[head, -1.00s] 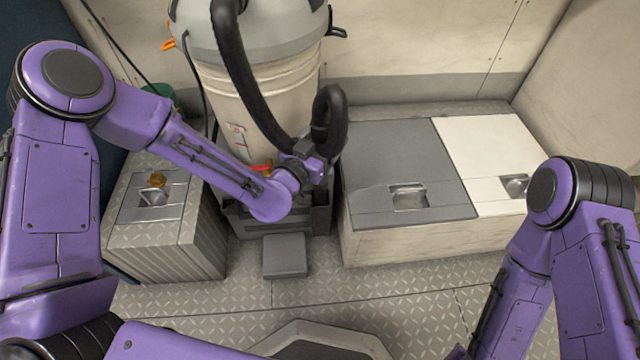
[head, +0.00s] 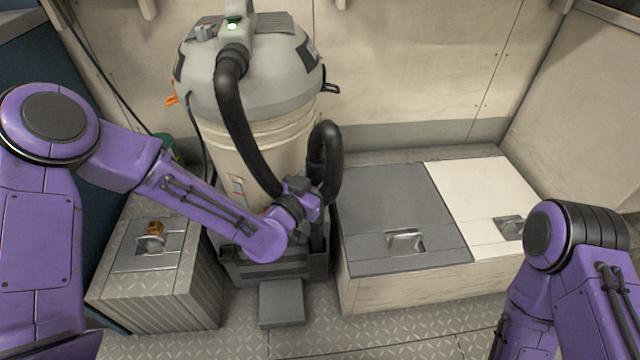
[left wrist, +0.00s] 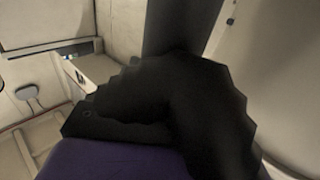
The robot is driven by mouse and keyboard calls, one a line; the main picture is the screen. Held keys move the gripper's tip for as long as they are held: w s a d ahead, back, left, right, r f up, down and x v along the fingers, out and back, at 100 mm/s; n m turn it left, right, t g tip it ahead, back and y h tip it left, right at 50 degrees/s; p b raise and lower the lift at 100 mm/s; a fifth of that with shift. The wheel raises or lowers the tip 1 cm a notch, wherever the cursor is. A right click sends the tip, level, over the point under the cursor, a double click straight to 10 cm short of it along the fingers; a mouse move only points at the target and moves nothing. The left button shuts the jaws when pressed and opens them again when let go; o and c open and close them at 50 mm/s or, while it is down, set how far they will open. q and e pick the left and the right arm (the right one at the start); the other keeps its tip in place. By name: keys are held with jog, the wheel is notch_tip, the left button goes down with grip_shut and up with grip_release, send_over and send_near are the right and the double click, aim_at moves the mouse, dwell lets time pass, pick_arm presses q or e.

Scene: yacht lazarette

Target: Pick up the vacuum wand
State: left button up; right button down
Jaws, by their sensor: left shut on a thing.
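The vacuum wand (head: 318,238) is a dark upright piece at the front right of the large shop vacuum (head: 250,140). Its black hose (head: 235,120) runs down from the vacuum's top and loops up beside my left gripper. My left gripper (head: 312,203) is shut on the wand near the hose loop; the fingers are mostly hidden by my wrist. In the left wrist view, a black hose or wand part (left wrist: 185,85) fills the middle, very close. The wand's lower end is hard to make out against the dark base. My right gripper is outside the views.
A grey step (head: 281,303) lies in front of the vacuum base. A ribbed metal box (head: 165,290) with a latch stands left. A low locker with a grey lid (head: 395,210) and a white lid (head: 480,195) stands right. Diamond-plate floor (head: 390,330) is clear in front.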

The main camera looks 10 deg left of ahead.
pick_arm(q)
notch_tip(320, 180, up, 24)
jog(key=p, duration=0.8)
